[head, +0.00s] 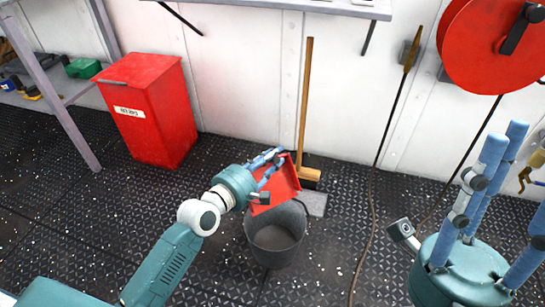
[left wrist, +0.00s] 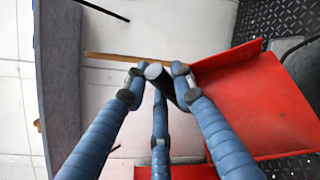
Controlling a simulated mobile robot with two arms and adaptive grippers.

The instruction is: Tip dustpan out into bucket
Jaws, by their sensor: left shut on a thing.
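A red dustpan (head: 284,184) is held tilted over the near bucket by my left gripper (head: 268,168). In the left wrist view, the blue fingers (left wrist: 158,78) close around its dark handle, and the red pan (left wrist: 262,105) spreads to the right. The dark grey bucket (head: 262,252) stands upright on the deck, just below and in front of the pan. I see only a plain grey inside, and the pan hides part of its back rim. My right gripper (head: 500,165) is at the lower right, fingers spread upward, open and empty.
A red bin (head: 150,112) stands against the wall at left, beside a workbench leg (head: 62,90). A broom (head: 306,110) leans on the wall behind the bucket. A hose (head: 368,230) runs along the deck to its right. White specks dot the floor.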

